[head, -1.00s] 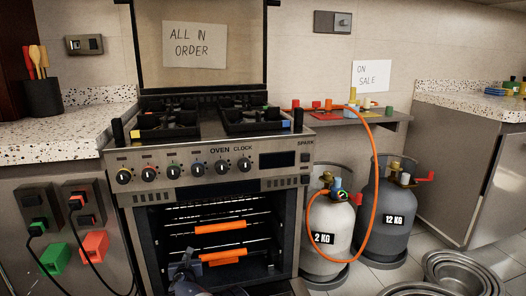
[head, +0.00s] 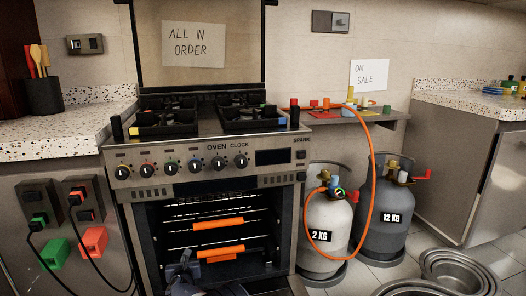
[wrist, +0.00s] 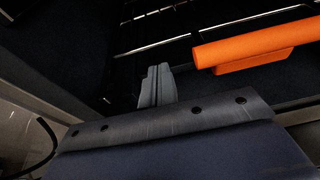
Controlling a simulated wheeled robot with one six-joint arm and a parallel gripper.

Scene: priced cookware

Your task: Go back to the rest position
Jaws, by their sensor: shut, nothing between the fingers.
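My gripper (wrist: 157,85) is shut and empty in the wrist view, its grey fingers close together. An orange bar (wrist: 255,45) with a second orange piece under it lies just right of the fingertips, apart from them as far as I can tell. In the head view my gripper (head: 184,267) is small and dark at the bottom, in front of the open oven (head: 150,240). The orange bar (head: 218,223) is on a rack inside the oven, up and right of the gripper. Most of my arm is out of view.
The stove top (head: 205,122) stands above the oven. A white gas bottle (head: 327,215) and a grey gas bottle (head: 385,240), with an orange hose (head: 370,165), stand to the right. Metal pans (head: 455,268) lie on the floor at the right. Counters flank both sides.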

